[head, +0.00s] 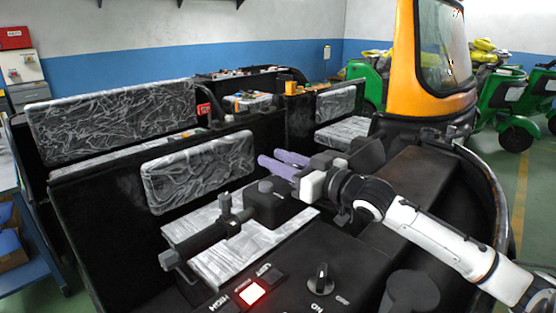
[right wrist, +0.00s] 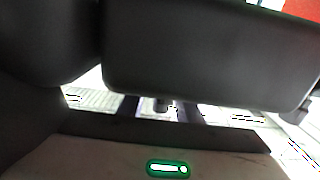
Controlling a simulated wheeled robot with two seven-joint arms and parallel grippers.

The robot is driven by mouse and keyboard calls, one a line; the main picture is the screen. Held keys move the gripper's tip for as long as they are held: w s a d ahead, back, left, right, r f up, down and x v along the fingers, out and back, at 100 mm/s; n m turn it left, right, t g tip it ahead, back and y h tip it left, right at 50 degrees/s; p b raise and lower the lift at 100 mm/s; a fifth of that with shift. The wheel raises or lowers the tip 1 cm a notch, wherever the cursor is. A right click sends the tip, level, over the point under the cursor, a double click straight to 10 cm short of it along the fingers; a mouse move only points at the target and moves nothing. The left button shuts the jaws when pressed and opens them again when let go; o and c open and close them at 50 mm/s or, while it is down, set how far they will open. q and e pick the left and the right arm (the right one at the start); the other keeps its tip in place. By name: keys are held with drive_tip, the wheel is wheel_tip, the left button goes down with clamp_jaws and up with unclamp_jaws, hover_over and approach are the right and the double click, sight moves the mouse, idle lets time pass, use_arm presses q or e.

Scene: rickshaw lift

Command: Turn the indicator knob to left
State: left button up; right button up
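A black rotary knob (head: 320,278) stands on the dark dash panel at the bottom of the head view, with white lettering beside it. A dark handlebar (head: 205,240) with a small upright stub (head: 224,203) lies left of it, joined to a black box-like housing (head: 268,207) with a round top. I cannot tell for sure which control is the indicator knob. My right gripper (head: 269,157) has two purple fingers, spread apart and empty, above and beyond the housing. In the right wrist view the fingers (right wrist: 158,108) show apart, with a small grey part between them. My left gripper is out of view.
A lit red switch (head: 252,292) sits beside HIGH and LOW lettering. Patterned seats (head: 200,170) stand behind the handlebar. An orange-framed windscreen (head: 430,60) and green vehicles (head: 500,95) are at the right back. A green-lit slot (right wrist: 168,168) shows in the wrist view.

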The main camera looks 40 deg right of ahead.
clamp_jaws()
drive_tip(key=shift+n+y, duration=0.3)
drive_tip(key=shift+y, duration=0.2)
drive_tip(key=shift+s+a+f+n+g+y, duration=0.1)
drive_tip(key=shift+a+n+g+y, duration=0.25)
drive_tip(key=shift+n+y, duration=0.5)
drive_tip(key=shift+s+a+f+n+g+y, duration=0.15)
drive_tip(key=shift+n+g+y, duration=0.3)
drive_tip(key=shift+y, duration=0.7)
drive_tip(key=shift+a+r+n+g+y+b, duration=0.1)
drive_tip(key=shift+a+n+g+y+b, duration=0.1)
drive_tip(key=shift+n+y, duration=0.35)
drive_tip(key=shift+a+r+n+g+y+b, duration=0.1)
drive_tip(key=shift+n+g+y+b, duration=0.2)
drive_tip(key=shift+y, duration=0.35)
drive_tip(key=shift+s+a+n+g+y+b, duration=0.1)
drive_tip(key=shift+a+n+g+y+b, duration=0.05)
drive_tip(key=shift+n+g+y+b, duration=0.4)
drive_tip(key=shift+s+a+n+g+y+b, duration=0.1)
drive_tip(key=shift+n+g+y, duration=0.25)
drive_tip(key=shift+y, duration=0.4)
drive_tip(key=shift+n, duration=0.25)
drive_tip(key=shift+r, duration=0.1)
